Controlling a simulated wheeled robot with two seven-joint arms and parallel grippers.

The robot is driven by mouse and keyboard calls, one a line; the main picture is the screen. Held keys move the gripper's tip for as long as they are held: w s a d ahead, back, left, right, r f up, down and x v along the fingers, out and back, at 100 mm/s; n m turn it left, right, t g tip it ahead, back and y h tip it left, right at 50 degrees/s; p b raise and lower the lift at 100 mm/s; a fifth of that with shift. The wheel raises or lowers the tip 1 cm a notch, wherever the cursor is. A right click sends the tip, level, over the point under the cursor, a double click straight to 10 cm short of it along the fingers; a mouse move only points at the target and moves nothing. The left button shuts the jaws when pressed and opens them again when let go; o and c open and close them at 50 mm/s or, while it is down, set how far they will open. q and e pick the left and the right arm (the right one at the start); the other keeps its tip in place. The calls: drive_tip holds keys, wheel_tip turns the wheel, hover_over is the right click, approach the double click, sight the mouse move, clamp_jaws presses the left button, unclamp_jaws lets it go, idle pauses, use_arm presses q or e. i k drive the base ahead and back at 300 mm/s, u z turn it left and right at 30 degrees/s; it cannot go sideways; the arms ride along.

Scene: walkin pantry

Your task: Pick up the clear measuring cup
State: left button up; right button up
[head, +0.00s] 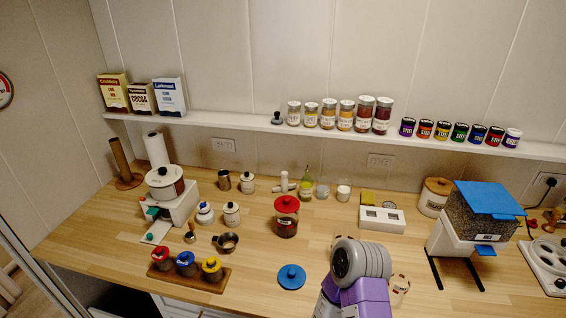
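A small see-through cup-like vessel (322,191) stands upright near the back of the wooden counter, between the green-tinted bottle and a small white jar. It is too small to make out measuring marks or a handle. A darker cup with a handle (227,243) sits nearer the front, left of the red-lidded jar; I cannot tell whether it is clear or metal. Neither of my grippers is in view, and nothing touches either cup.
A red-lidded jar (286,217), green-tinted bottle (306,188) and white jar (343,193) stand nearby. A blue lid (291,277) lies in front. A tray (199,281) holds lidded jars. A shelf (240,123) runs above. Bare counter (260,255) shows around the darker cup.

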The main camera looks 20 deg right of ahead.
sight(399, 285)
drive_tip(key=u, duration=1.85)
drive_tip(key=k, duration=1.05)
drive_tip(key=z, duration=1.85)
